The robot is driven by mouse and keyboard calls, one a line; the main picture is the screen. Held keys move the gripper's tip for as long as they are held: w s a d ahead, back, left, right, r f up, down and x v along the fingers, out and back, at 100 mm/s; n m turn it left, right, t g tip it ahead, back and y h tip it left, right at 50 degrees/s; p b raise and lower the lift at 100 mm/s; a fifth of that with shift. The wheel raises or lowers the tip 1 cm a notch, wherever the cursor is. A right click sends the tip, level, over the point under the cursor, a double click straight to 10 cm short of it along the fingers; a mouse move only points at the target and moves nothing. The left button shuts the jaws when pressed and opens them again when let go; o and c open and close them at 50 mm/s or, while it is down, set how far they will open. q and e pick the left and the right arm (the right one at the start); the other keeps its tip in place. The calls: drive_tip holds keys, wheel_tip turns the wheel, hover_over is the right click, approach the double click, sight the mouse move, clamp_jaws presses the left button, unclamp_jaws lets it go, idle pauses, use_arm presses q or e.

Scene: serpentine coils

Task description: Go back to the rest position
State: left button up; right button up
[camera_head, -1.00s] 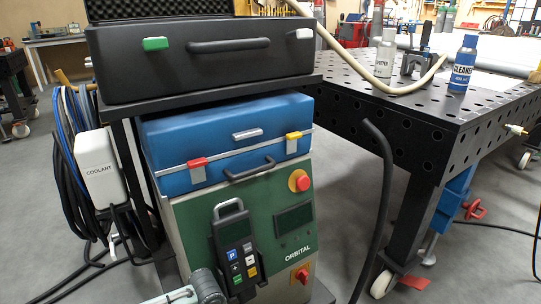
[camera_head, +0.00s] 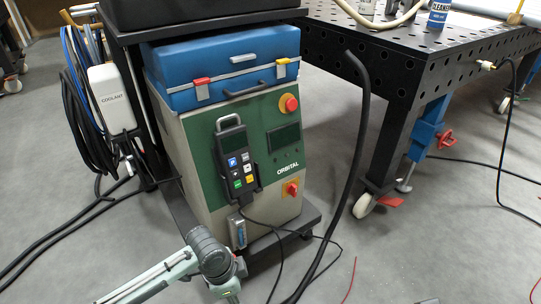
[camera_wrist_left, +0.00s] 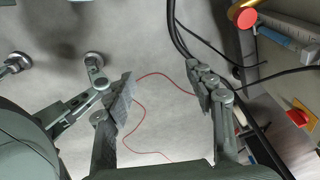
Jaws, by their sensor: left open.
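My left arm (camera_head: 205,252) comes in from the lower left in the head view, in front of the green and cream ORBITAL machine. Its gripper is cut off or hidden at the bottom of that view. In the left wrist view the left gripper (camera_wrist_left: 164,95) has its two fingers wide apart, with nothing between them but grey floor and a thin red cable (camera_wrist_left: 138,128). My right gripper does not show clearly in any view.
The ORBITAL machine (camera_head: 204,141) stands on a dark wheeled cart with a blue case (camera_head: 190,68) on top. A black hose (camera_head: 361,140) rises beside it. A perforated table (camera_head: 405,66) stands at the right. Cables lie on the floor (camera_head: 395,245), which is otherwise fairly clear at lower right.

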use_arm(q)
drive_tip(key=s+a+r+n+t+y, duration=0.1)
drive_tip(key=s+a+r+n, duration=0.1)
drive_tip(key=s+a+n, duration=0.35)
drive_tip(key=s+a+r+n+t+y, duration=0.1)
drive_tip(key=s+a+n, duration=0.15)
drive_tip(key=a, duration=0.55)
drive_tip(key=s+a+r+n+y, duration=0.2)
drive_tip(key=s+a+n, duration=0.1)
drive_tip(key=a+n, duration=0.25)
wheel_tip(320, 180, down, 7)
drive_tip(key=w+h+p, duration=0.1)
drive_tip(key=p, duration=0.2)
drive_tip(key=shift+w+f, duration=0.15)
drive_tip(key=shift+w, duration=0.1)
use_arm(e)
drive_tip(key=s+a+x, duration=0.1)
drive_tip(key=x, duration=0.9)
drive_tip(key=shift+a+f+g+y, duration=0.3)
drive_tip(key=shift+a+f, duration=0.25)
